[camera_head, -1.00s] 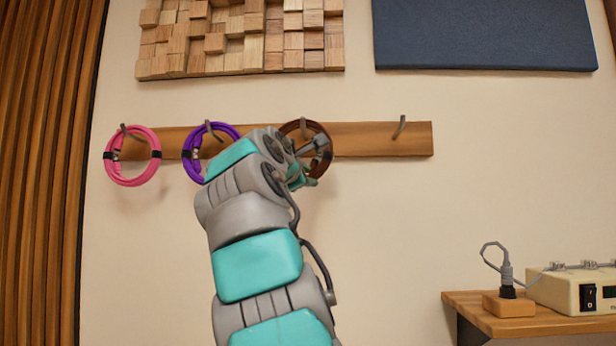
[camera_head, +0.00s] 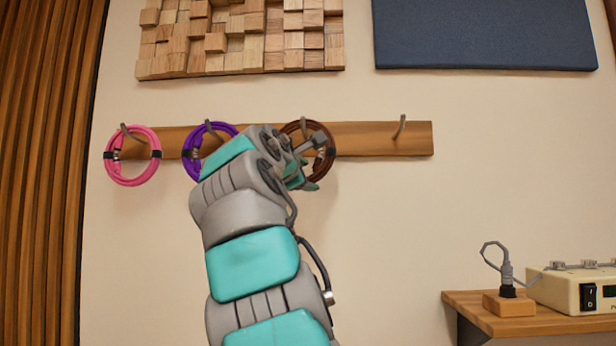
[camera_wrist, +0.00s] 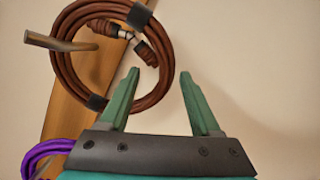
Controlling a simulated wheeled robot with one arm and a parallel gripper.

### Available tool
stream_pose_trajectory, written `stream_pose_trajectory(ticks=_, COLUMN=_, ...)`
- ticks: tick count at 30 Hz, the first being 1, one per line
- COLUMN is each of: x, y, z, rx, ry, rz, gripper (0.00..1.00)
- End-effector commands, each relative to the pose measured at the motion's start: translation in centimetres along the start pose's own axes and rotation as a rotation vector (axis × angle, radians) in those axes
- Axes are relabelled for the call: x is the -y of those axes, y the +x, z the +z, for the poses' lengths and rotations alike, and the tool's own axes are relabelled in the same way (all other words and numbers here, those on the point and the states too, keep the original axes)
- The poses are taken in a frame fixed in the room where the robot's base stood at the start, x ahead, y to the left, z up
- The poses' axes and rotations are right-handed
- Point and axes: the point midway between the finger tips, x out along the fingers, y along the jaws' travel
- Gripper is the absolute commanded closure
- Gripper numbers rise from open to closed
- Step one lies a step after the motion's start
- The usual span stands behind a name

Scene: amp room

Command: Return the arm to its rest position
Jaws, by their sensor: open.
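In the head view my arm reaches up to the wall rack, and my gripper (camera_head: 312,184) is beside the lower part of the brown cable (camera_head: 329,163). The brown cable hangs at the third hook of the rack, partly hidden by my wrist.
The wooden hook rack (camera_head: 370,138) also carries a pink cable (camera_head: 133,181) and a purple cable (camera_head: 188,160). Its rightmost hook (camera_head: 400,126) is empty. A shelf (camera_head: 520,324) with a plug block and a cream device (camera_head: 565,288) stands at lower right. Bare wall lies between.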

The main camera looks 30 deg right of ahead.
Motion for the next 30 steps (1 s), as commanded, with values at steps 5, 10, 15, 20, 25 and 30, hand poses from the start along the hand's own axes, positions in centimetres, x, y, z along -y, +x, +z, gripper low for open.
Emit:
stream_pose_trajectory(ticks=5, x=0.1, y=-1.9, z=0.1, rx=0.002, ry=-0.001, rz=0.001, gripper=0.36)
stream_pose_trajectory(ticks=10, x=0.0, y=-4.3, z=0.1, rx=0.001, ry=0.000, rz=0.003, gripper=0.36)
stream_pose_trajectory(ticks=15, x=0.1, y=-6.2, z=0.1, rx=0.001, ry=-0.001, rz=-0.001, gripper=0.36)
stream_pose_trajectory(ticks=20, x=0.1, y=-6.9, z=0.1, rx=0.001, ry=0.000, rz=0.000, gripper=0.36)
stream_pose_trajectory(ticks=25, x=0.5, y=-6.8, z=-0.1, rx=-0.005, ry=0.010, rz=-0.013, gripper=0.36)
stream_pose_trajectory(ticks=30, x=4.8, y=-6.2, z=-1.2, rx=-0.049, ry=0.090, rz=-0.124, gripper=0.36)
